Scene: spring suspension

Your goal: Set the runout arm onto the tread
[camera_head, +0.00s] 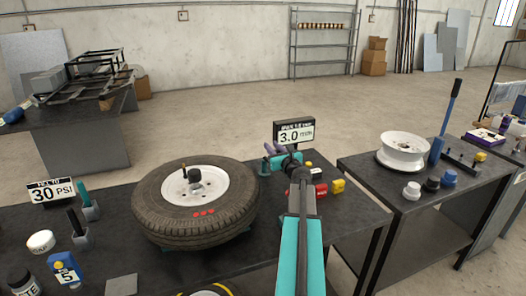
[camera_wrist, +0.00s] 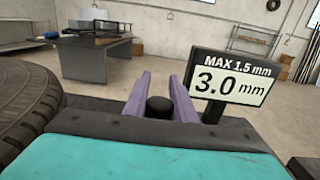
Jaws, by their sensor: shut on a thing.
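The tyre (camera_head: 160,215) lies flat on the dark bench with its white wheel up and red marks on its near tread shoulder. Its dark side fills the left of the wrist view (camera_wrist: 22,105). My gripper (camera_head: 275,149) is just right of the tyre, by the gauge display. In the wrist view its purple fingers (camera_wrist: 160,88) are shut on a round black knob (camera_wrist: 158,106), which I take as part of the runout arm. The rest of the runout arm is hidden behind my gripper body. Whether it touches the tread cannot be told.
The gauge display (camera_head: 295,134) reads 3.0 mm, with MAX 1.5 mm above it (camera_wrist: 232,82). Red and yellow items (camera_head: 338,186) lie right of my arm. A 30 PSI sign (camera_head: 51,190) and small tools stand left. A second bench holds a white rim (camera_head: 404,147).

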